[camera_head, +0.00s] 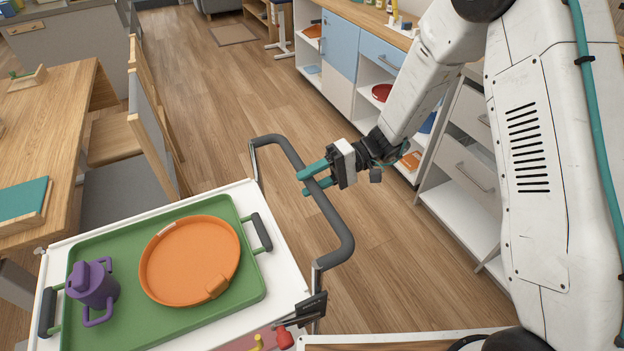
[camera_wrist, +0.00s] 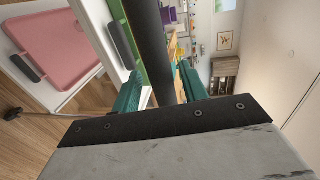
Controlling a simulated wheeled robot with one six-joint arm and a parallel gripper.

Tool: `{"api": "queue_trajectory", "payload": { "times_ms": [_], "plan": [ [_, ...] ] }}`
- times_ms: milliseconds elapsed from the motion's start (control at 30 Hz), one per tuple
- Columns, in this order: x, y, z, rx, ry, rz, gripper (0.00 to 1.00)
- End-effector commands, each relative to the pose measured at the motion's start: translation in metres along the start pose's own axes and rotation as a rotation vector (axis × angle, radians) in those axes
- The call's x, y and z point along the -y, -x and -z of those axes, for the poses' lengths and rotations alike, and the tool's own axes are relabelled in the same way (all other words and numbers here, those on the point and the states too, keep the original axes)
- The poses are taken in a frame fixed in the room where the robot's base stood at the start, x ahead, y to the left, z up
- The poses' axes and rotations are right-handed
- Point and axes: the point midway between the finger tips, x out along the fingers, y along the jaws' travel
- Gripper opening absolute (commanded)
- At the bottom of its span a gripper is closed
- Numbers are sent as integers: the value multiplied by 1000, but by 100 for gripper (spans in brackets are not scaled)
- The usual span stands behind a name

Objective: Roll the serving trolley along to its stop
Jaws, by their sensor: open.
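The serving trolley (camera_head: 282,287) has a white top and a dark grey looped push handle (camera_head: 333,225) at its right end. On it lies a green tray (camera_head: 190,320) carrying an orange round dish (camera_head: 190,262) and a purple lidded cup (camera_head: 93,288). My gripper (camera_head: 309,180) is at the handle's outer bar, its teal fingers open. In the wrist view the dark handle bar (camera_wrist: 147,35) runs between the two fingers (camera_wrist: 160,90); contact cannot be told. I cannot make out the trolley's stop.
A wooden table (camera_head: 60,100) with chairs (camera_head: 110,138) stands at the left. A cabinet row (camera_head: 340,65) lines the right. Open wooden floor (camera_head: 215,105) lies between them. A pink tray (camera_wrist: 65,45) shows in the wrist view.

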Motion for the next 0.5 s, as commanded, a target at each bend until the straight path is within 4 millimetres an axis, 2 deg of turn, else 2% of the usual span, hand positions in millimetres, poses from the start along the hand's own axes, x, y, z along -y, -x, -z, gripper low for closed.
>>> {"api": "queue_trajectory", "payload": {
  "times_ms": [167, 267, 500],
  "plan": [
    [1, 2, 1, 1, 1, 0, 43],
    [0, 14, 1, -2, 2, 0, 43],
    [0, 57, 1, -5, 1, -1, 43]
  ]
}}
